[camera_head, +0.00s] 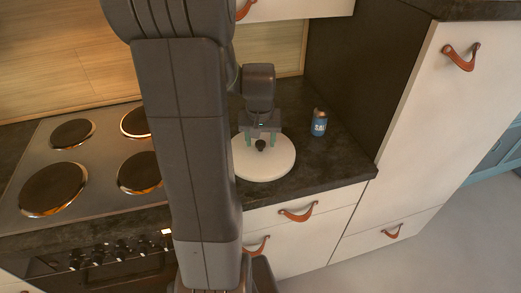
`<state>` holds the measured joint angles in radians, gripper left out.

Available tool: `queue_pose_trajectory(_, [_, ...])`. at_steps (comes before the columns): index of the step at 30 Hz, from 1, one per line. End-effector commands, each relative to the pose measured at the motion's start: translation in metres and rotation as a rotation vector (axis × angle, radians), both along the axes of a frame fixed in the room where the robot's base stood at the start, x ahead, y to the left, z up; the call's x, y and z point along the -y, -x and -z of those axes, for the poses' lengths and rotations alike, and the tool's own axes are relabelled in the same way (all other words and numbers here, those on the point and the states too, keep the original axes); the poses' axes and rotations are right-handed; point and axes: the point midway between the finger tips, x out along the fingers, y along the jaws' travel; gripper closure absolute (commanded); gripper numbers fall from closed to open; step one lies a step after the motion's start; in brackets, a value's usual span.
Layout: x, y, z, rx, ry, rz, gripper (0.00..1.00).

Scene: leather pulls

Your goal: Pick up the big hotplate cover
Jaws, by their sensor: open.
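The big hotplate cover (268,167) is a round white disc with a small dark knob (260,145) at its middle. It lies on the dark countertop to the right of the hob. My gripper (261,141) is over the cover, pointing down, with its greenish fingers on either side of the knob. The fingers are open. I cannot tell whether they touch the knob. My arm hides the left edge of the cover.
A small blue jar (319,123) stands on the countertop (335,150) right of the cover. The hob (100,150) with several hotplates is at the left. A tall white cabinet (425,110) and a dark side panel bound the right. White drawers with leather pulls are below.

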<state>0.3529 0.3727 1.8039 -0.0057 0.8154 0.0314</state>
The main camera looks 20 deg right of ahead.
Motion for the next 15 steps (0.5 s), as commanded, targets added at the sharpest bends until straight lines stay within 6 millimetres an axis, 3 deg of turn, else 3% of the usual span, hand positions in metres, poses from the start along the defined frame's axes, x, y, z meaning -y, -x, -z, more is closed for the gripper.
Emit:
queue_pose_trajectory(10, [0.0005, -0.0009, 0.0079, 0.0, 0.0, 0.0, 0.5])
queue_pose_trajectory(15, [0.0004, -0.001, 0.0078, 0.0, 0.0, 0.0, 0.84])
